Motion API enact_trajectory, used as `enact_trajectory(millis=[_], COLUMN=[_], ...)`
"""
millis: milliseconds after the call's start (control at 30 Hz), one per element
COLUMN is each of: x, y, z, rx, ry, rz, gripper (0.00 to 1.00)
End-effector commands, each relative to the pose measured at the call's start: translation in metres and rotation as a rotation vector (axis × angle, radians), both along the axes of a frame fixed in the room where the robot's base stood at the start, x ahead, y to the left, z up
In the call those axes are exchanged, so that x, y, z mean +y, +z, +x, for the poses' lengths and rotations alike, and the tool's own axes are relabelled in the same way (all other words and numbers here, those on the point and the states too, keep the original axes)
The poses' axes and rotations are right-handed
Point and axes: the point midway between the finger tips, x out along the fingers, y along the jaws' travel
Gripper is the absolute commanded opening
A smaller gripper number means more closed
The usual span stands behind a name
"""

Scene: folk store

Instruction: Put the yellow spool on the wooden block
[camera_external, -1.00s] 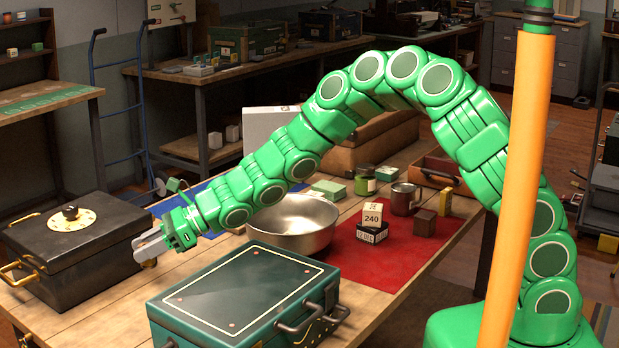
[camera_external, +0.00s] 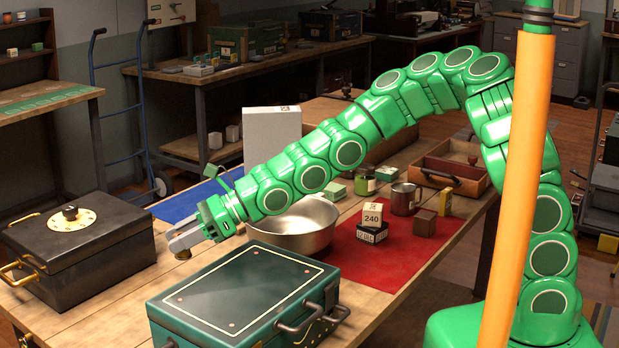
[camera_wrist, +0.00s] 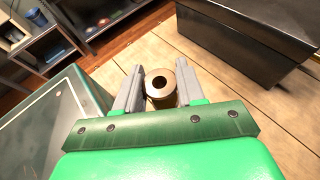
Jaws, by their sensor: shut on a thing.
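My gripper (camera_external: 180,246) is over the wooden table between the black box and the green case. It is shut on a tan-yellow spool, which shows between the two fingers in the wrist view (camera_wrist: 160,86) with its dark round hole facing the camera. In the external view only a small brownish part of the spool (camera_external: 183,254) shows under the fingertips. A brown wooden block (camera_external: 422,223), a small cube, sits on the red mat at the right, well away from my gripper.
The black box (camera_external: 75,265) with a dial stands left, the green case (camera_external: 243,300) in front. A metal bowl (camera_external: 292,240) lies between gripper and red mat (camera_external: 380,262).

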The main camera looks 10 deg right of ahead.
Motion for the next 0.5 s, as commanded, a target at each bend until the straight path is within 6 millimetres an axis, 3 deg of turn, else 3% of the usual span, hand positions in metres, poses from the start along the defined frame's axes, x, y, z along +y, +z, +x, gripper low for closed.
enact_trajectory(millis=[267, 500], x=[-0.006, -0.028], y=[0.002, 0.009], z=[0.011, 0.051], rx=[-0.001, -0.003], ry=[-0.013, -0.058], rz=[0.000, -0.003], gripper=[0.10, 0.10])
